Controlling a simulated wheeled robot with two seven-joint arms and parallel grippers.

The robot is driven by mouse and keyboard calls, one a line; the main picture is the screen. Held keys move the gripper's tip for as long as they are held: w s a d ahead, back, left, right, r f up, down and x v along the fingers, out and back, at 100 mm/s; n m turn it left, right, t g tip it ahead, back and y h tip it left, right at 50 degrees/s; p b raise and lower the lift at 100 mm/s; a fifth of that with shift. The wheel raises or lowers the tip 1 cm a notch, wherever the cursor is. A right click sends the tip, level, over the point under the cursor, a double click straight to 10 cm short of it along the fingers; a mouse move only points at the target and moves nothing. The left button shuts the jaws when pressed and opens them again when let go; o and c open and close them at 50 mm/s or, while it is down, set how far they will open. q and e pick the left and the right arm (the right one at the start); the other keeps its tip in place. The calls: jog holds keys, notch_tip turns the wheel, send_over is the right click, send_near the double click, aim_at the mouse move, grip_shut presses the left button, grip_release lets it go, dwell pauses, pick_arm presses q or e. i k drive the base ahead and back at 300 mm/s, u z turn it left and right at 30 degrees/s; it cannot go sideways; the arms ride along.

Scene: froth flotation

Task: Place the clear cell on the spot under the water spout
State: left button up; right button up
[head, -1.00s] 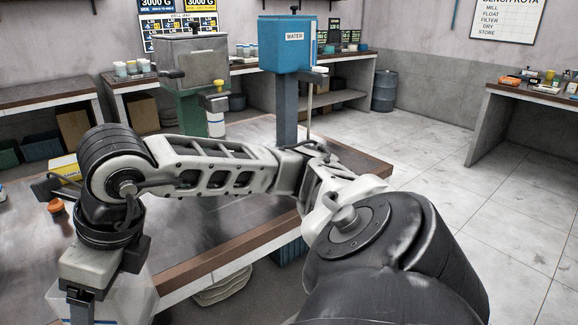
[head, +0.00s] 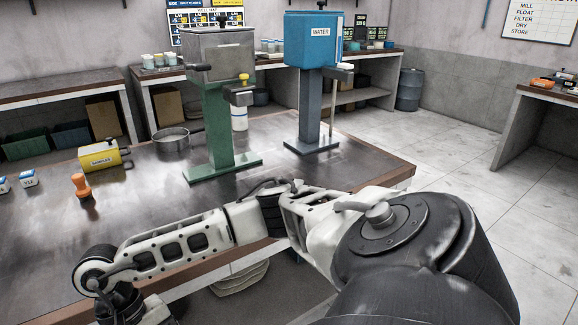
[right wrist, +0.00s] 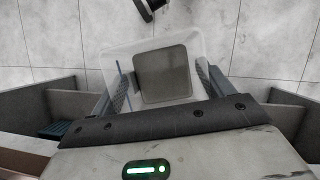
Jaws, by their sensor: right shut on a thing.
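The clear cell (right wrist: 162,75), a see-through box with a grey square bottom, shows in the right wrist view. My right gripper (right wrist: 163,90) is shut on it, with fingers near its left and right sides. In the head view my right arm crosses from the lower right to the lower left, and its gripper is out of frame. The blue water tank (head: 310,45) stands on a grey column on the table, with its spout (head: 345,67) at the right side. I cannot make out a marked spot under the spout. My left gripper is not in view.
A green stand with a metal tank (head: 215,52) stands left of the water tank on the table (head: 110,230). A yellow box (head: 100,156), an orange stamp-like piece (head: 81,186) and a round pan (head: 172,139) are on the table's left half. The table's front middle is bare.

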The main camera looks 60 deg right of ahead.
aim_at(338, 161)
jog(key=u, duration=2)
jog(key=k, duration=1.9)
jog(key=z, duration=1.95)
